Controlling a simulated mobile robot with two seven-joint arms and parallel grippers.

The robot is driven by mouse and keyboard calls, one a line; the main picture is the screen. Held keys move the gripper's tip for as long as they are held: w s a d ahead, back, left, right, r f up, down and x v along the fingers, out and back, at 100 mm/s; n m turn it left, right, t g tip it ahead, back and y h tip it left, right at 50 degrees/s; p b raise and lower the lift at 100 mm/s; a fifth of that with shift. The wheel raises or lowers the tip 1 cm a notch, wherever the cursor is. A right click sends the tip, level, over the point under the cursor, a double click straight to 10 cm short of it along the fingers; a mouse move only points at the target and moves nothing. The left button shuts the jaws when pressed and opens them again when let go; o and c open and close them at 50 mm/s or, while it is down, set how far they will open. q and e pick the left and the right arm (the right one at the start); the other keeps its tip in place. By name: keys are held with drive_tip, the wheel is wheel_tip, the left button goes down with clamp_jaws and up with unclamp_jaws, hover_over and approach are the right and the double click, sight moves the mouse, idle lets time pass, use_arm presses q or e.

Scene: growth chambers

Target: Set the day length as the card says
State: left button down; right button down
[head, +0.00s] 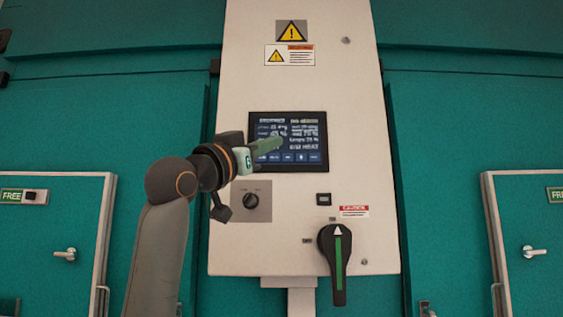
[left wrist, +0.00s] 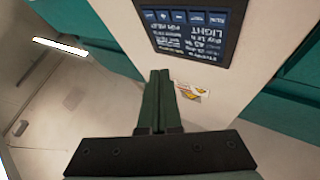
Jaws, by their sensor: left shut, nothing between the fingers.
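The control screen (head: 315,150) is a dark blue touch panel on the white cabinet front, with lines of white text and a row of buttons along its bottom. The text is too small to read surely. The screen also shows in the left wrist view (left wrist: 195,32), turned upside down, with the word LIGHT legible. My left gripper (head: 280,143) is shut and empty, its green fingers in front of the screen's left half and hiding part of it. In the left wrist view the fingertips (left wrist: 159,73) point past the screen's edge. I cannot tell whether they touch anything. My right gripper is out of view.
Below the screen are a small black knob (head: 251,201) and a large black rotary handle (head: 337,262) with a green stripe. Warning labels (head: 290,55) sit above. Teal chamber doors with a FREE sign (head: 12,195) flank the white cabinet (head: 300,90).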

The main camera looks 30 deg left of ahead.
sight(270, 156)
use_arm(q)
drive_tip(key=shift+s, duration=0.15)
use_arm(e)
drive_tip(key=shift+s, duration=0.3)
